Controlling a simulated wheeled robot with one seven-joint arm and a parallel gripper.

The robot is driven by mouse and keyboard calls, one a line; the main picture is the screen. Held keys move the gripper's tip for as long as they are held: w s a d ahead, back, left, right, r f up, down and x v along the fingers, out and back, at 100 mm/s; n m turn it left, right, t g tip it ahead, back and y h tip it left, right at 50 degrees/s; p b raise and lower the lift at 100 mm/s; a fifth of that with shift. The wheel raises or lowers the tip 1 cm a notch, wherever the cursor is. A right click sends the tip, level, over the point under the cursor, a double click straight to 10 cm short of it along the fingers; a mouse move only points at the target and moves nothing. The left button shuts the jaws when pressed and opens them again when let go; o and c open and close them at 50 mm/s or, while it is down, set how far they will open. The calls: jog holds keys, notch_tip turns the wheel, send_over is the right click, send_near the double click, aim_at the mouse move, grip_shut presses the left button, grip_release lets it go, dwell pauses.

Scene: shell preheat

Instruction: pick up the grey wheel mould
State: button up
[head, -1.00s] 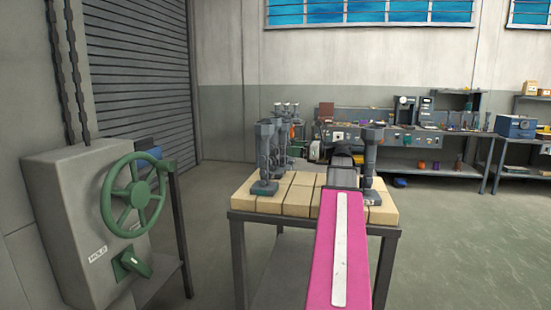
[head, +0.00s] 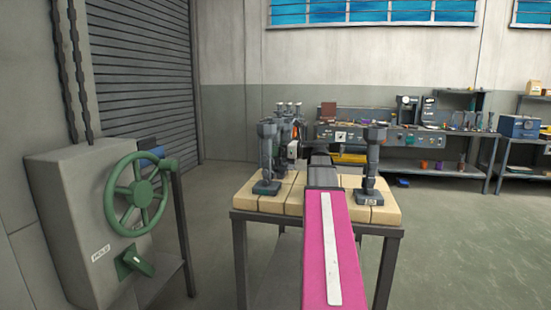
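Several dark grey upright pieces stand on a table topped with tan blocks. One grey piece (head: 267,160) is at the front left, one grey piece (head: 370,165) with a small label on its base is at the front right, and more grey pieces (head: 288,108) cluster behind the left one. I cannot tell which is the wheel mould. My pink arm reaches over the table from the front.
The block-topped table (head: 386,212) stands ahead. A grey cabinet (head: 70,220) with a green handwheel (head: 137,194) and a green lever (head: 134,262) is at the left. A cluttered workbench (head: 420,140) lines the back wall. The floor to the right is clear.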

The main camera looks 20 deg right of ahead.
jog(key=c, duration=1.2)
jog(key=shift+c, duration=0.3)
jog(key=shift+r, duration=0.15)
